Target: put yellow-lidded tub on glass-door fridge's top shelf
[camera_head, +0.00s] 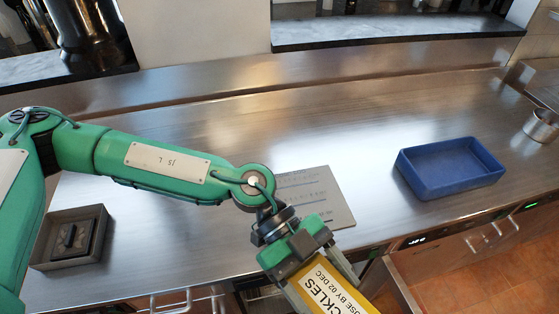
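The yellow-lidded tub (334,290) is at the bottom edge of the head view, in front of the counter's front edge. Its yellow lid carries a white label with black print, partly readable as "...CKLES" and "USE BY 02 DEC". The tub's lower part is cut off by the frame. My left gripper (322,283) reaches in from the left, with a finger on each side of the tub, and appears closed on it. My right gripper is not in view. No fridge top shelf can be made out.
A steel counter (250,145) crosses the view. On it are a blue tray (450,168), a grey board (312,195), a grey container with a black insert (72,238), and a metal cup (541,125). Handled steel fronts (490,237) and tiled floor (485,288) lie below the counter.

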